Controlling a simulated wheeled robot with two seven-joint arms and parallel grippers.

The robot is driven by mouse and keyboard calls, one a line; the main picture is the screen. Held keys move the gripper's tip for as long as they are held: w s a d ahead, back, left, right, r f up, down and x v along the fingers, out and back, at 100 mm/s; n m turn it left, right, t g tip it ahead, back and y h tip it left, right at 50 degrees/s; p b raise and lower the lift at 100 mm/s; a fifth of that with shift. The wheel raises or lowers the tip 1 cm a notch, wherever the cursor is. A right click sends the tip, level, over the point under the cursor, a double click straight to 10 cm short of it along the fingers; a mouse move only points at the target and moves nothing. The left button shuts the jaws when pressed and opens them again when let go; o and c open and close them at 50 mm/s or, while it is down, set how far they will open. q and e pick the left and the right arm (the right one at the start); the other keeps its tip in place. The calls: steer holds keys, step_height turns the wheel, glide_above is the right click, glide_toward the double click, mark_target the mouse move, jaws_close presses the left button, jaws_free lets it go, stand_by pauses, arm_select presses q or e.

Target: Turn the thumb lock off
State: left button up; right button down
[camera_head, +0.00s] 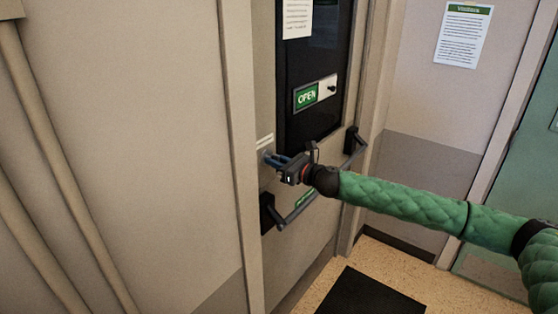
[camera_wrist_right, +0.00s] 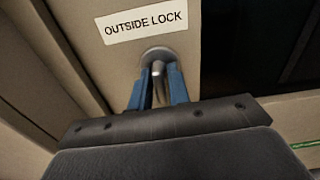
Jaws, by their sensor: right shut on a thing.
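The thumb lock (camera_wrist_right: 158,55) is a silver metal piece set in the door (camera_head: 264,110) just below a white label reading "OUTSIDE LOCK" (camera_wrist_right: 145,22). My right gripper (camera_head: 272,158) reaches the left edge of the door, at the lock, above the push bar. In the right wrist view its two blue fingers (camera_wrist_right: 158,85) stand on either side of the lock's thumb piece and are shut on it. The fingers partly hide the thumb piece, and its exact angle is hard to tell. My left gripper is not in view.
A dark push bar (camera_head: 297,211) crosses the door just below my right gripper. A black mat (camera_head: 370,293) lies on the floor. A wall with a notice (camera_head: 463,35) stands to the right.

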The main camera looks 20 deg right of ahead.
steer(key=c, duration=1.5)
jaws_free()
steer(key=b+v, duration=0.2)
steer(key=v, duration=0.7)
